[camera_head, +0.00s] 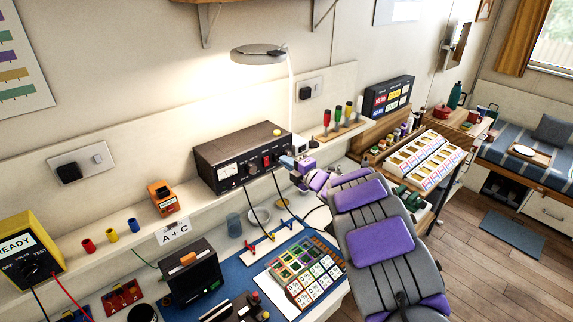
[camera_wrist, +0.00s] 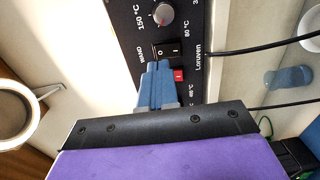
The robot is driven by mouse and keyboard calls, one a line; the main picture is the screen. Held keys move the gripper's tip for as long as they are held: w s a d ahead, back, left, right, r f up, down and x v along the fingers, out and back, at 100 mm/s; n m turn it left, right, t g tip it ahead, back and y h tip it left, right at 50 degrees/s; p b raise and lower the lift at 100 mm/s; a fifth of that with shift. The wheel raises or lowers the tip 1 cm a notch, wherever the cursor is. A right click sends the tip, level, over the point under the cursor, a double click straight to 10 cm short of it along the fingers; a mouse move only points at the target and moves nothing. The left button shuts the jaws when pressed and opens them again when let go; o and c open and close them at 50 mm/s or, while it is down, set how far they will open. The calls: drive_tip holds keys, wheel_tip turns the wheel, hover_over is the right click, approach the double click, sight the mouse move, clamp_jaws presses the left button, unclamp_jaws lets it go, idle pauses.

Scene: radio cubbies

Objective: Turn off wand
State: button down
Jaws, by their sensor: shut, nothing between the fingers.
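A black control unit (camera_head: 240,157) stands on the shelf against the wall under the lamp. In the wrist view its panel (camera_wrist: 198,32) shows sideways, with a silver knob (camera_wrist: 163,14) and temperature marks. A black rocker switch (camera_wrist: 170,50) marked O and I sits beside the word WAND. A red switch (camera_wrist: 179,76) is next to it. My gripper (camera_wrist: 157,66) has its blue fingers shut and empty, with the tips right at the black rocker; I cannot tell whether they touch it. In the head view my gripper (camera_head: 286,161) is at the panel's right end.
A desk lamp (camera_head: 259,52) hangs above the unit. A row of coloured-handled tools (camera_head: 338,118) stands to the right. Black cables (camera_wrist: 265,46) run from the panel.

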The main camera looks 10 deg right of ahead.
drive_tip(key=s+d+r+m+g+h+p, duration=0.15)
drive_tip(key=s+d+r+m+h, duration=0.25)
drive_tip(key=s+d+m+h, duration=0.4)
drive_tip(key=s+d+r+m+g+h+p, duration=0.1)
drive_tip(key=s+d+r+m+g+h, duration=0.15)
drive_tip(key=s+d+m+h, duration=0.6)
drive_tip(key=s+a+f+m+g+y, duration=0.1)
drive_tip(key=s+a+g, duration=0.3)
drive_tip(key=s, duration=1)
drive_tip(key=s+a+f+m+g+y, duration=0.1)
drive_tip(key=s+a+m+g+y, duration=0.3)
drive_tip(key=s, duration=1.1)
drive_tip(key=s+a+f+m+g+y, duration=0.2)
drive_tip(key=s+a+g, duration=0.3)
drive_tip(key=s, duration=0.9)
drive_tip(key=a, duration=0.3)
drive_tip(key=shift+s+a+m+y, duration=0.35)
drive_tip(key=shift+s+a, duration=0.05)
